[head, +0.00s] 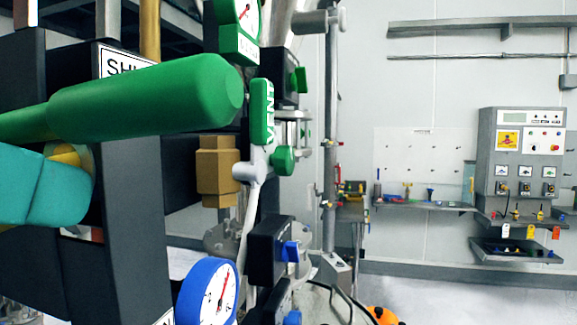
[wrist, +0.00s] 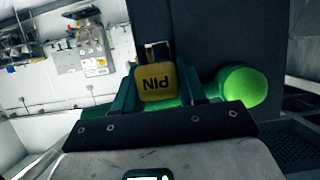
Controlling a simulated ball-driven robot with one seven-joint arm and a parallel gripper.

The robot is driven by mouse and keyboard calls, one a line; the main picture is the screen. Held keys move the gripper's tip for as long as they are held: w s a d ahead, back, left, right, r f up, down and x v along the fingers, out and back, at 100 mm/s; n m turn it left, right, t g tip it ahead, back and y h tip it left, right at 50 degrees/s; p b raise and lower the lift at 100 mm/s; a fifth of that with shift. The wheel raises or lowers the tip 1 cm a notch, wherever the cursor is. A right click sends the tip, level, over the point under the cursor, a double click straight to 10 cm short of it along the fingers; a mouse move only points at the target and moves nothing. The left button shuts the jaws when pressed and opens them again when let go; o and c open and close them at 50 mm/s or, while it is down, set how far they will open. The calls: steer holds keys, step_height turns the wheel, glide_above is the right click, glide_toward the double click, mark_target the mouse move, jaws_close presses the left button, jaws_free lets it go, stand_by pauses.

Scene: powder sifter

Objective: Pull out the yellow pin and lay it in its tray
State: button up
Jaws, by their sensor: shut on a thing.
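The yellow pin (wrist: 157,82) shows in the wrist view as a square block with the word PIN upside down. My gripper (wrist: 158,92) is shut on it, one teal finger on each side. The pin is in front of a dark upright housing (wrist: 210,45); how far it sits in the housing is hidden. In the head view my teal gripper (head: 75,170) is at the left edge, and a bit of the yellow pin (head: 66,156) shows behind a finger. I cannot tell which tray is the pin's.
A thick green handle (head: 150,95) crosses just above my gripper, and its round end (wrist: 242,86) is right of it in the wrist view. A blue gauge (head: 208,295) and valves stand to the right. A control panel (head: 522,150) and shelf (head: 430,206) are far right.

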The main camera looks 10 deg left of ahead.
steer(key=c, duration=0.4)
steer(key=s, duration=0.9)
steer(key=shift+a+p, duration=0.35)
steer(key=shift+p, duration=0.05)
stand_by(3.5)
steer(key=s, duration=0.6)
steer(key=shift+a+p, duration=0.25)
steer(key=shift+p, duration=0.05)
stand_by(0.3)
